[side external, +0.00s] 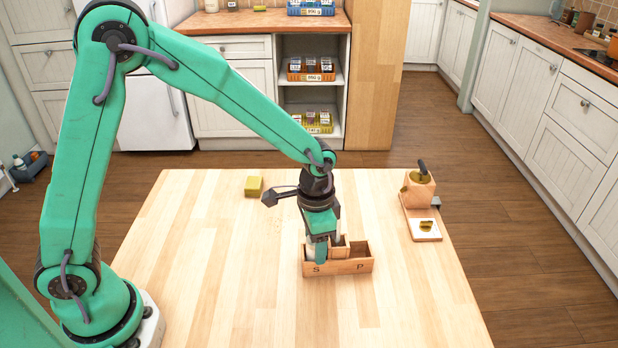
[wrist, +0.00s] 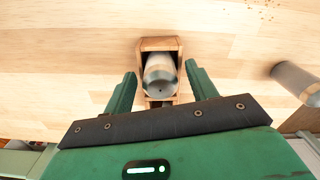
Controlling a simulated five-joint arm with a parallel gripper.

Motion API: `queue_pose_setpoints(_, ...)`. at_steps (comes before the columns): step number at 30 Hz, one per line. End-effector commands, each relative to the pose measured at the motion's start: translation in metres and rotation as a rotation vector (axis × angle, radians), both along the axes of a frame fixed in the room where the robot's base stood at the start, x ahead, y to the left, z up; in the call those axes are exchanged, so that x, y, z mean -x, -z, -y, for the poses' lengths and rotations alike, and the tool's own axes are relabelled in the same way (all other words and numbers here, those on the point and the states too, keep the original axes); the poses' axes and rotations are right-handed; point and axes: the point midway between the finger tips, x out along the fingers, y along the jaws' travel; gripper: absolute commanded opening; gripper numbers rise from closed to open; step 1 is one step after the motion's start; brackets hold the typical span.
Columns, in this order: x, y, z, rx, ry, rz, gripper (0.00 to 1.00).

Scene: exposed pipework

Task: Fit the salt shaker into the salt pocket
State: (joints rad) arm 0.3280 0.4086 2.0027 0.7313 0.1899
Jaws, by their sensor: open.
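The wooden holder (side external: 350,266) stands on the table, marked S at its left end and P at its right. The salt shaker (side external: 311,251), pale, is at the S end, partly hidden by my gripper. In the wrist view, a pale grey shaker (wrist: 160,75) sits within the walls of a wooden pocket (wrist: 160,43). My gripper (wrist: 158,82) is open, with a finger on each side of that shaker and visible gaps. In the side view, my gripper (side external: 319,258) points down at the S end. I cannot tell how deep the shaker sits.
Another grey shaker (wrist: 298,82) shows at the right of the wrist view. A yellow sponge (side external: 253,186) lies at the table's back left. A wooden grinder-like box (side external: 418,188) stands at the back right. The table's front and left are clear.

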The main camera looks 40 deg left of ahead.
Motion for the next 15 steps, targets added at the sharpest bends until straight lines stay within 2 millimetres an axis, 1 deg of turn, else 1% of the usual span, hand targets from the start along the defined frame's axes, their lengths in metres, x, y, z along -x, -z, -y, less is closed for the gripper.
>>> queue_pose_setpoints(5, -0.001, -0.014, 0.0, 0.001, 0.0, 0.004, 0.57)
queue_pose_setpoints(8, -0.001, -0.026, 0.0, 0.002, 0.0, 0.006, 0.57)
queue_pose_setpoints(15, -0.001, -0.065, 0.0, 0.002, 0.0, 0.006, 0.57)
